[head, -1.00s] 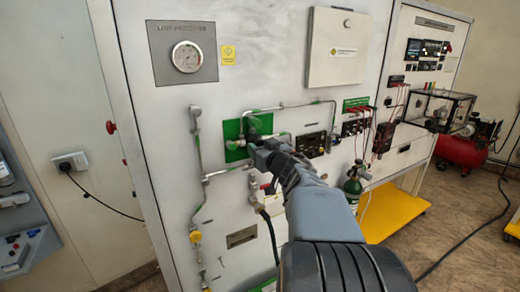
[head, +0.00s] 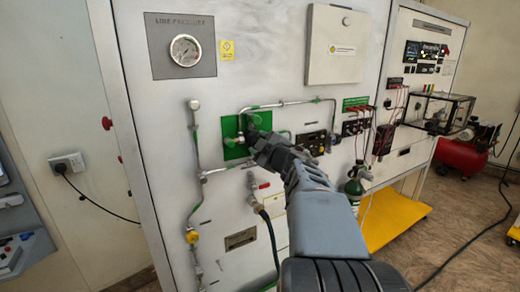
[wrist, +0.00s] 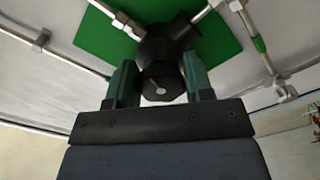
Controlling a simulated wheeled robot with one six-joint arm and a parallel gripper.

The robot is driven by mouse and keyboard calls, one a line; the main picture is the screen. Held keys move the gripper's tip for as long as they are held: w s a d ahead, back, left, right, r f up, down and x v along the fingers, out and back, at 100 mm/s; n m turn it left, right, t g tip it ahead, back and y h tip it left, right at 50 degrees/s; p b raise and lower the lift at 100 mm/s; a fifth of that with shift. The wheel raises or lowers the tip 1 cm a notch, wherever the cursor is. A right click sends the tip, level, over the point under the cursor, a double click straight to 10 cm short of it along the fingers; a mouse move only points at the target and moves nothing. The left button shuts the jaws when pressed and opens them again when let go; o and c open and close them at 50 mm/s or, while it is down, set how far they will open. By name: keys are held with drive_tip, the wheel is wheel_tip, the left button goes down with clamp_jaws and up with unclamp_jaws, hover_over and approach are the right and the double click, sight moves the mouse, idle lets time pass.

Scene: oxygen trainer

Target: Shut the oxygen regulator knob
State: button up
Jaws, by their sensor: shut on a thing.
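The oxygen regulator knob (wrist: 163,82) is a black faceted knob with a pale centre spot. It sits on a dark round body (wrist: 165,42) in front of a green plate (wrist: 228,50). In the wrist view my gripper (wrist: 160,80) has one green finger on each side of the knob, shut on it. In the head view my gripper (head: 256,146) reaches the green plate (head: 231,151) on the white panel. There the gripper hides most of the knob.
Metal pipes (head: 196,150) run around the plate. A pressure gauge (head: 185,50) is above left, and a white box (head: 335,45) above right. A small green cylinder (head: 354,186) stands right of my arm. A red compressor tank (head: 461,152) is at the far right.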

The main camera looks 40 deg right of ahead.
drive_tip(key=n+b, duration=0.2)
drive_tip(key=n, duration=0.3)
drive_tip(key=shift+n, duration=0.3)
drive_tip(key=n+b, duration=0.3)
drive_tip(key=n, duration=0.2)
drive_tip(key=shift+r+n, duration=0.1)
drive_tip(key=shift+n, duration=0.2)
drive_tip(key=n+b, duration=0.3)
drive_tip(key=n, duration=0.3)
drive_tip(key=n+b, duration=0.1)
drive_tip(key=n, duration=0.1)
drive_tip(key=n+b, duration=0.1)
drive_tip(key=n, duration=0.2)
drive_tip(key=shift+a+r+b, duration=0.15)
drive_tip(key=shift+r+b, duration=0.05)
drive_tip(key=shift+b, duration=0.15)
drive_tip(key=o, duration=0.9)
drive_tip(key=shift+r, duration=0.1)
drive_tip(key=s, duration=0.4)
drive_tip(key=s+a+b, duration=0.1)
drive_tip(key=s, duration=0.4)
drive_tip(key=s+a, duration=0.1)
drive_tip(key=s, duration=0.3)
drive_tip(key=shift+s+b, duration=0.35)
drive_tip(key=shift+b, duration=0.05)
